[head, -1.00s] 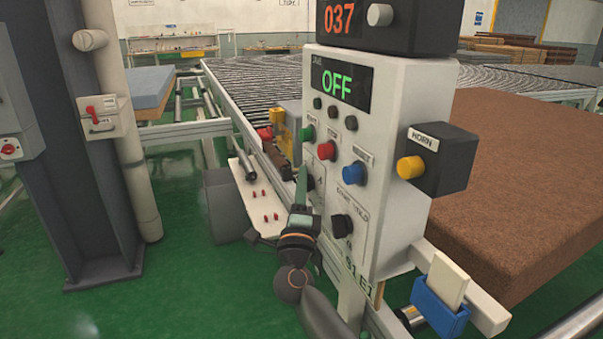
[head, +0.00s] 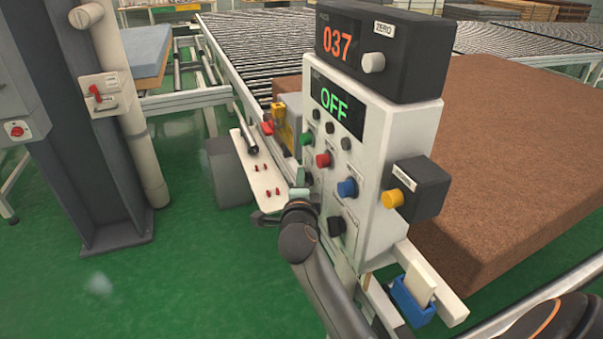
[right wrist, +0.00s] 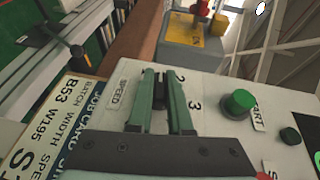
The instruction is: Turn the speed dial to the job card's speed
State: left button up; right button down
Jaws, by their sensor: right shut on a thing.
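The speed dial (right wrist: 159,92) is a small black knob on the white control panel (head: 383,150), beside a SPEED label (right wrist: 117,97). My right gripper (right wrist: 160,78) has its green fingers on either side of the knob and is shut on it. The digits 2 and 3 show right of the fingers; the dial's pointer is hidden. The job card (right wrist: 60,125) is partly in view at lower left in the right wrist view, with B53 and W195 readable; its speed line is cut off after an S. In the head view my right gripper (head: 300,180) is at the panel's left edge. My left gripper is not in view.
Green, red and blue buttons (head: 347,187) sit close to the dial. A yellow horn button (head: 392,198) is on the right. A brown mattress (head: 500,150) lies behind the panel.

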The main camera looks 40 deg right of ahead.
jog(key=shift+f+n+g+y, duration=0.1)
jog(key=shift+n+g+y, duration=0.65)
jog(key=shift+g, duration=1.05)
jog(key=shift+y, duration=0.25)
jog(key=c, duration=0.8)
grip_release()
jog(key=shift+c, duration=0.2)
jog(key=shift+a, duration=0.1)
